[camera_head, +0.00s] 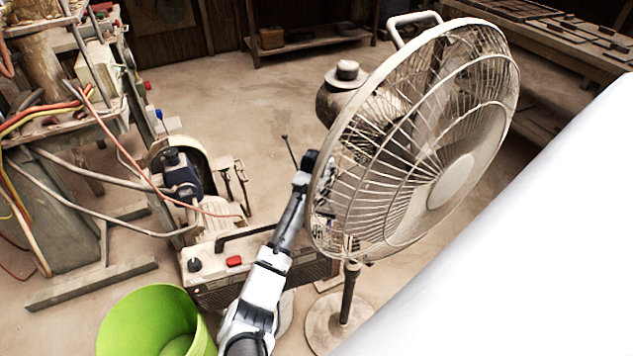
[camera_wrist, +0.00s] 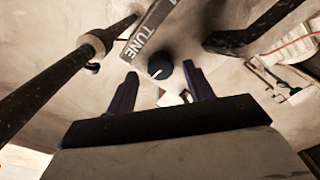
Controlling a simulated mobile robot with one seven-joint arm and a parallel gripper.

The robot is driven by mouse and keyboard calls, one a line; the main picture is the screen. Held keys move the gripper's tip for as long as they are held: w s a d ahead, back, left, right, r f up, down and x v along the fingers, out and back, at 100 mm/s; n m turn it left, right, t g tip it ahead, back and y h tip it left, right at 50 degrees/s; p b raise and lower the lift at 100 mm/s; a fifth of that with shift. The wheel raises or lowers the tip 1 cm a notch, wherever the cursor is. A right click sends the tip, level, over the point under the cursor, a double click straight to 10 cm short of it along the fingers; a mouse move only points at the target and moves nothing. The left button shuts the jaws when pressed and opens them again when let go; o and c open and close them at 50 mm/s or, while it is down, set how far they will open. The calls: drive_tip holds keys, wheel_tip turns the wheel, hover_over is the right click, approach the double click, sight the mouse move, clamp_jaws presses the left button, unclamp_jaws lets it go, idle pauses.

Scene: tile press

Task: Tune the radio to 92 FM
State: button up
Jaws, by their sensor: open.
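In the head view the radio (camera_head: 205,293) is a dusty box with a dark carry handle (camera_head: 235,238), partly hidden behind my arm. A dark knob (camera_head: 193,264) and a red button (camera_head: 233,261) are on its top. In the wrist view a round dark knob (camera_wrist: 160,69) with a white pointer mark is close to a "TUNE" label (camera_wrist: 146,43). My gripper (camera_wrist: 158,72) is open, with one dark finger on each side of the knob in this view. I cannot tell whether the fingers touch it. No frequency reading is legible.
A large standing fan (camera_head: 420,150) is close to the right of my arm. A green bucket (camera_head: 150,315) stands at the front left. A machine with cables (camera_head: 70,150) fills the left side. A dark rod (camera_wrist: 75,75) crosses the wrist view's left.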

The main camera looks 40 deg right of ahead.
drive_tip(key=shift+f, duration=0.9)
drive_tip(key=shift+c, duration=0.2)
drive_tip(key=c, duration=0.9)
drive_tip(key=shift+c, duration=0.2)
drive_tip(key=shift+r+n+p, duration=0.2)
drive_tip(key=shift+n+p, duration=0.1)
drive_tip(key=shift+p, duration=0.35)
